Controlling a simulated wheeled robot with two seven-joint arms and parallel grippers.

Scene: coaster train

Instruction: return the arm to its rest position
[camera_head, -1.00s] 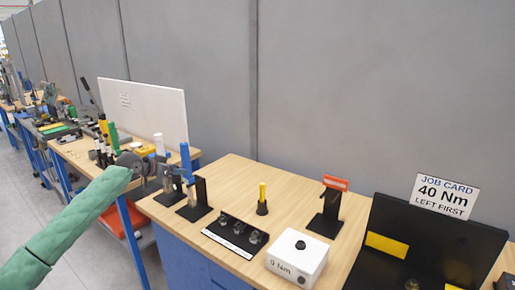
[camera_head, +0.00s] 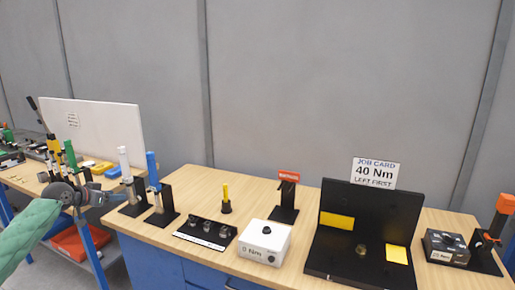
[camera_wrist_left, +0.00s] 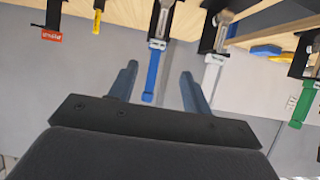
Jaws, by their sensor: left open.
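My left arm, in a green sleeve, comes in from the left in the head view. My left gripper (camera_head: 88,196) is at the left end of the wooden bench (camera_head: 255,262), in front of the stands with the white-handled tool (camera_head: 124,160) and the blue-handled tool (camera_head: 152,170). In the left wrist view its two fingers (camera_wrist_left: 157,88) are apart. The blue handle (camera_wrist_left: 153,75) shows between them in the picture, beyond the fingertips, and I see no grip on it. My right gripper is not in view.
On the bench stand a black socket tray (camera_head: 205,234), a white box (camera_head: 264,241), a red-topped stand (camera_head: 288,178), a black fixture (camera_head: 318,270) with a job card (camera_head: 375,173) reading 40 Nm, left first, and an orange-handled tool (camera_head: 504,204). A white panel (camera_head: 95,128) stands at left.

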